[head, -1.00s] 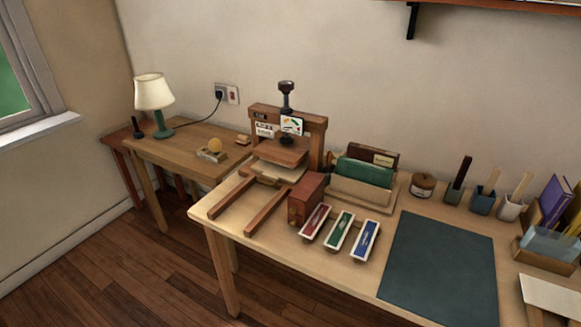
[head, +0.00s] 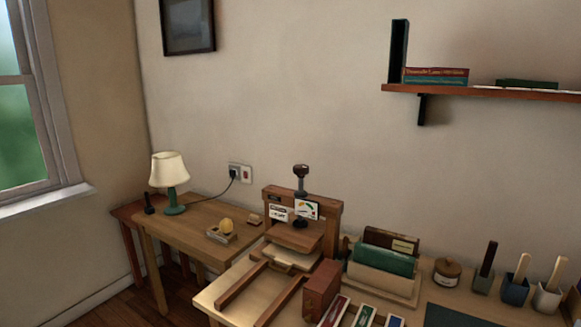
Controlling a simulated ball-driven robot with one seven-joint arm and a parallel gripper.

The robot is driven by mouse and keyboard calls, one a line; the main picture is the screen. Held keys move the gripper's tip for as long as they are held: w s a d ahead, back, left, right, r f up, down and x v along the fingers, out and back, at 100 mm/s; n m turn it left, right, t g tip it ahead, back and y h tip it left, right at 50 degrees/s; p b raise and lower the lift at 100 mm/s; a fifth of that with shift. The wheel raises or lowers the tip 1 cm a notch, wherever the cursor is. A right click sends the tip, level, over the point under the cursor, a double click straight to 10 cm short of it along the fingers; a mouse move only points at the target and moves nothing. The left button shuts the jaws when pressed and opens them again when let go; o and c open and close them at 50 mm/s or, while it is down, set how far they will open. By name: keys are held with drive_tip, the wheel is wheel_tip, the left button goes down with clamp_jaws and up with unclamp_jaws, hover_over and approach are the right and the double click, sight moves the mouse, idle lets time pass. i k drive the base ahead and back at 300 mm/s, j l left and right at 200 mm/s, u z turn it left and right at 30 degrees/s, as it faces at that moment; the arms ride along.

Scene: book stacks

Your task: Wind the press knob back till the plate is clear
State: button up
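The wooden book press (head: 327,217) stands at the left end of the workbench. Its dark knob (head: 301,171) tops a screw through the crossbeam. The wooden press plate (head: 294,236) hangs below the beam. A pale flat block or board (head: 290,256) lies just under the plate; I cannot tell whether they touch. Two wooden rails (head: 243,283) run forward from the press. A small card with a coloured dial (head: 306,209) is on the press front, beside white labels. My gripper is not in view.
A side table with a lamp (head: 169,172) stands left of the press. A red-brown block (head: 322,289) sits right of the rails, and a rack with green and brown books (head: 383,260) is close on the right. A shelf (head: 480,92) hangs above right.

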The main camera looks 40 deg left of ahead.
sight(300, 169)
drive_tip(key=i+j+u, duration=0.5)
drive_tip(key=j, duration=0.4)
drive_tip(key=i+j+u, duration=0.5)
drive_tip(key=i+j, duration=0.2)
